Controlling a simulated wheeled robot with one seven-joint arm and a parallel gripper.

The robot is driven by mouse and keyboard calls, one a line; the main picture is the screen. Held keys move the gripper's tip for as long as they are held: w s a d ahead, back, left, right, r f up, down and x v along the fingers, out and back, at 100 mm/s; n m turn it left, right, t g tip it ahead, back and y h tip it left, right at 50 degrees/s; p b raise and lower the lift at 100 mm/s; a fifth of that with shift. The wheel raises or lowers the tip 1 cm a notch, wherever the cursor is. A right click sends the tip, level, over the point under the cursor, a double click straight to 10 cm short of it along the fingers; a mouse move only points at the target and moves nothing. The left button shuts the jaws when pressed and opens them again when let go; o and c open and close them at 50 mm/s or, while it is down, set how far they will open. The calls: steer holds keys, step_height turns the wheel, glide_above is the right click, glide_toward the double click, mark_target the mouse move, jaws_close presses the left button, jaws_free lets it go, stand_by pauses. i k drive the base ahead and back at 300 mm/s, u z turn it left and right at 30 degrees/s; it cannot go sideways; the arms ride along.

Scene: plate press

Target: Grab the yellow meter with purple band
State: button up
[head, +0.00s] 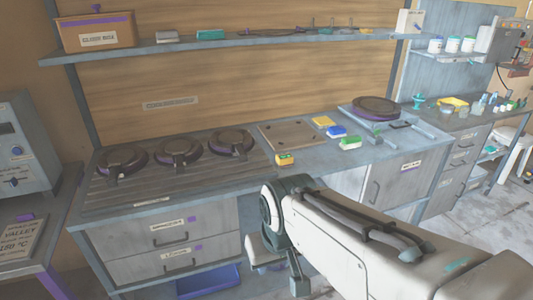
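A small yellow block-like device (285,159) lies on the worktop near its front edge, left of the middle. It has a darker patch on it and may be the meter; a purple band is too small to make out. Another flat yellow piece (322,121) lies farther back on the worktop, beside a blue one (336,131) and a green one (350,143). My arm reaches in from the lower right, and its bend is in front of the counter, just below the small yellow device. My gripper's fingers do not show.
Round dark plates (231,141) sit on a ribbed rack (100,190) at the left. A brown board (292,136) and a round dark press (377,107) stand farther back. A shelf (240,39) runs above. A blue bin (208,281) is below the drawers.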

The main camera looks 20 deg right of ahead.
mark_target(284, 160)
steer(key=z, duration=0.55)
steer(key=i, duration=1.4)
steer(key=u, duration=0.5)
